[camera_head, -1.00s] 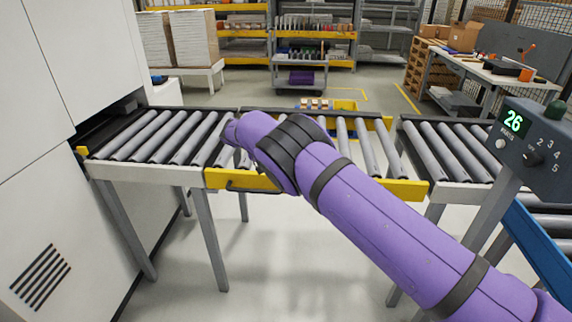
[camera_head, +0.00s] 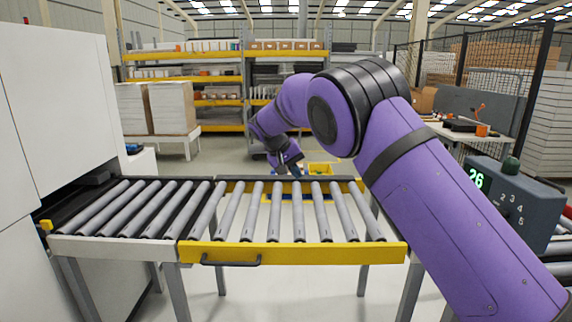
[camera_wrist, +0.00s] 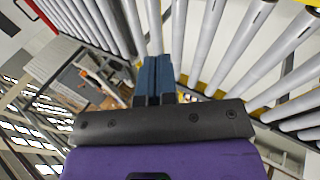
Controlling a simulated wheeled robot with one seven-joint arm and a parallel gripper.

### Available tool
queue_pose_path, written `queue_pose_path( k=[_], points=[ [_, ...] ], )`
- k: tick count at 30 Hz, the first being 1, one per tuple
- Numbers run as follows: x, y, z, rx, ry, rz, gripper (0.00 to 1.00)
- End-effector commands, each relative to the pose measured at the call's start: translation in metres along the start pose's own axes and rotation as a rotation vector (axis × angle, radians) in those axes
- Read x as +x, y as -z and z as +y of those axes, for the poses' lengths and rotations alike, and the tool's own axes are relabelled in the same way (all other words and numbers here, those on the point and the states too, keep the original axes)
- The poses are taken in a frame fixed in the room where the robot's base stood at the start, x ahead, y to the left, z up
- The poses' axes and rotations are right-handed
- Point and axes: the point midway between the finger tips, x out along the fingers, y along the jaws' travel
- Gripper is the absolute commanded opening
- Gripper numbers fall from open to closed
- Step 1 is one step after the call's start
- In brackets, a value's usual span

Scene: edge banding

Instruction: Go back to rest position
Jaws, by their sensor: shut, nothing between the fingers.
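My purple arm reaches in from the right of the head view and bends at a raised elbow. My gripper (camera_head: 291,168) hangs above the far side of the roller conveyor, pointing down. In the wrist view my gripper's dark blue fingers (camera_wrist: 155,72) lie side by side with no gap, shut and empty. The rollers (camera_wrist: 262,50) show beyond them.
The yellow-edged conveyor section (camera_head: 300,253) is bare, between a white machine (camera_head: 60,110) at left and a control box (camera_head: 515,195) reading 26 at right. Stacked panels (camera_head: 158,108) and shelves (camera_head: 190,75) stand behind. A yellow bin (camera_head: 322,169) lies beyond the conveyor.

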Motion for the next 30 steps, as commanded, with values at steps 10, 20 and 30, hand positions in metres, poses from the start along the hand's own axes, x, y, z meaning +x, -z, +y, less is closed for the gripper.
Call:
queue_pose_path(
  k=[10,20,30],
  points=[
    [-0.037,-0.066,0.131,0.077,0.184,-0.019,0.00],
    [-0.066,-0.157,0.219,0.131,0.330,0.012,0.00],
    [-0.086,-0.270,0.272,0.176,0.440,0.082,0.00]
  ],
)
